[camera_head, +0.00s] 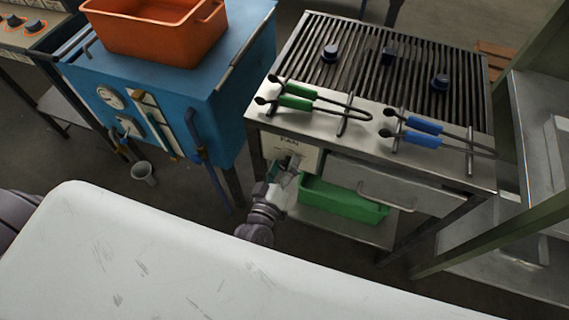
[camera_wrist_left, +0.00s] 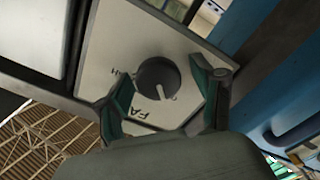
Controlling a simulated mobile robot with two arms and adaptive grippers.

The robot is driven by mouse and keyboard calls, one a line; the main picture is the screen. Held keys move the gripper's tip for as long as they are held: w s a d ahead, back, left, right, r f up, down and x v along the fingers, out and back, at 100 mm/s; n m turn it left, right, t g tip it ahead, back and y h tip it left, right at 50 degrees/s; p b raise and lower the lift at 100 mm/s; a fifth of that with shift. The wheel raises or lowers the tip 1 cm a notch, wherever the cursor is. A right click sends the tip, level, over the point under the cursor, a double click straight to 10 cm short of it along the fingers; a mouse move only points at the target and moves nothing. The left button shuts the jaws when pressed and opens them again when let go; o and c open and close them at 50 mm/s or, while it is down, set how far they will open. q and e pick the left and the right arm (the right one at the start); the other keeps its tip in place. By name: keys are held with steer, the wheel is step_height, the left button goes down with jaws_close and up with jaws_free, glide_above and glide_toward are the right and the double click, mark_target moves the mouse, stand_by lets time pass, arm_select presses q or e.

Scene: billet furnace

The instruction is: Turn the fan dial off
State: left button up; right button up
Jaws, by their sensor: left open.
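The fan dial (camera_wrist_left: 157,78) is a round dark knob with a white pointer mark, on a pale panel (camera_wrist_left: 120,40) lettered FAN. In the left wrist view the mark points down, toward the lettering; the other labels are partly covered. My left gripper (camera_wrist_left: 165,102) is open, with one green-padded finger to the left of the dial and one to the right. Neither finger clearly touches it. In the head view the panel (camera_head: 308,159) is on the front of the grill table, and my left gripper (camera_head: 284,174) is in front of it, partly hiding the dial.
A grill (camera_head: 385,75) carries blue knobs and green- and blue-handled tongs. Below are a drawer (camera_head: 390,190) and a green tray (camera_head: 342,202). A blue cabinet (camera_head: 235,110) with an orange bin (camera_head: 150,30) stands left, close to my left gripper. A grey cup (camera_head: 144,173) is on the floor.

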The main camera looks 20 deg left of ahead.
arm_select(q)
steer(key=s, duration=1.2)
steer(key=shift+a, duration=0.2)
steer(key=s+a+f+m+g+h+p, duration=0.1)
steer(key=s+f+m+g, duration=0.3)
steer(key=f, duration=0.8)
steer(key=s+a+f+m+g+h+p, duration=0.1)
steer(key=s+f+m+g, duration=0.3)
steer(key=f, duration=0.8)
steer(key=s+a+f+m+g+y, duration=0.1)
steer(key=s+a+f+g, duration=0.2)
steer(key=s+f, duration=0.3)
steer(key=s+a+f+m+g+y, duration=0.1)
steer(key=s+a+f+g, duration=0.3)
steer(key=s, duration=0.8)
step_height(320, 180, down, 2)
steer(key=shift+a+f+m+g+y, duration=0.25)
steer(key=shift+m+g, duration=0.35)
steer(key=shift+g, duration=0.4)
